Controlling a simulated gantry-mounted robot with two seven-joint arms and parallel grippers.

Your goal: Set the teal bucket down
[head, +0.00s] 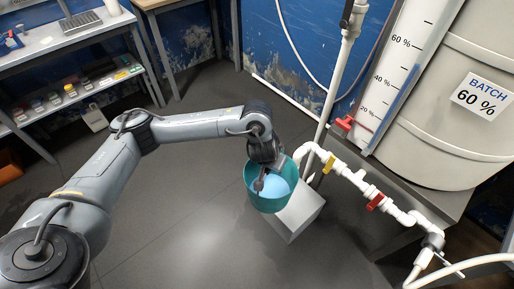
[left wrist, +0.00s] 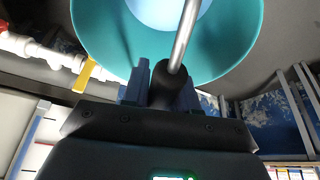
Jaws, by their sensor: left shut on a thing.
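The teal bucket (head: 254,194) hangs upright or nearly so, with pale blue liquid (head: 279,187) inside. It shows from close up in the left wrist view (left wrist: 105,38), with a thin metal handle (left wrist: 184,36) crossing it. My left gripper (head: 261,182) is over the bucket's opening. In the left wrist view its blue fingers (left wrist: 161,88) are closed around the dark grip of the handle. The bucket overlaps a pale grey block (head: 296,215) on the floor in the head view; I cannot tell whether they touch. My right gripper is not in view.
White pipes with a yellow valve (head: 329,164) and a red valve (head: 375,201) run close to the bucket's right. A large tank marked 60 % (head: 465,110) stands at right. A shelf bench (head: 75,50) is at upper left. The floor (head: 190,225) left of the bucket is clear.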

